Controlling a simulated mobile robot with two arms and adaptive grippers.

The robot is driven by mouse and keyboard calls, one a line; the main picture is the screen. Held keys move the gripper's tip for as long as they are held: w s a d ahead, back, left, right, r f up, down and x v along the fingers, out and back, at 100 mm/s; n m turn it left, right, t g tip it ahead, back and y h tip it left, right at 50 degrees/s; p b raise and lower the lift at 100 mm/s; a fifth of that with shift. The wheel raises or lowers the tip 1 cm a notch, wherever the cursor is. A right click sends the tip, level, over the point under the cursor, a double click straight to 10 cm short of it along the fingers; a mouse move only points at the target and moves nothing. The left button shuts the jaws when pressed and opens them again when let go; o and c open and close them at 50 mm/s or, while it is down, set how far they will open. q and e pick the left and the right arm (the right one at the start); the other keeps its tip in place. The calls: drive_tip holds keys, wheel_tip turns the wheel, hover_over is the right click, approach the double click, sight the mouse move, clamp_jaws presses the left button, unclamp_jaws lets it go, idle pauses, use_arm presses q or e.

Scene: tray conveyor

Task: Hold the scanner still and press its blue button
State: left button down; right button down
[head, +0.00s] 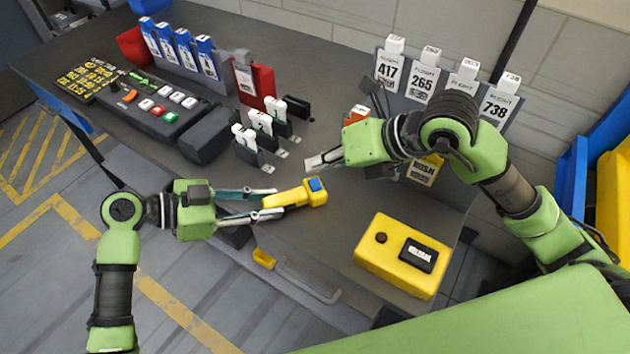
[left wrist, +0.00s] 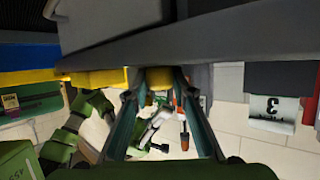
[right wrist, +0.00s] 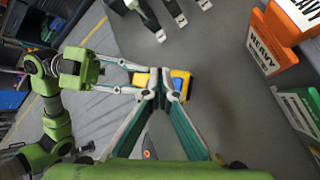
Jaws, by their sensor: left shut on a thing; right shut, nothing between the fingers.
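The yellow scanner (head: 292,197) has a blue button (head: 316,185) on top of its right end. My left gripper (head: 272,203) is shut on the scanner's left part and holds it near the table's front edge. In the left wrist view a yellow end of the scanner (left wrist: 158,78) shows between the fingers. My right gripper (head: 318,162) is shut and empty, above and just behind the scanner. In the right wrist view the closed fingertips (right wrist: 160,85) overlap the scanner (right wrist: 142,79), with the blue button (right wrist: 178,84) beside them; I cannot tell whether they touch.
A yellow box (head: 380,265) with a black knob stands at the front right. A control panel (head: 160,105) and several labelled holders are at the back left. Number cards (head: 421,83) stand along the back right. The table around the scanner is mostly clear.

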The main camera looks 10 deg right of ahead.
drive_tip(key=shift+r, duration=1.4)
use_arm(q)
drive_tip(key=c, duration=1.6)
unclamp_jaws()
drive_tip(key=shift+c, duration=0.2)
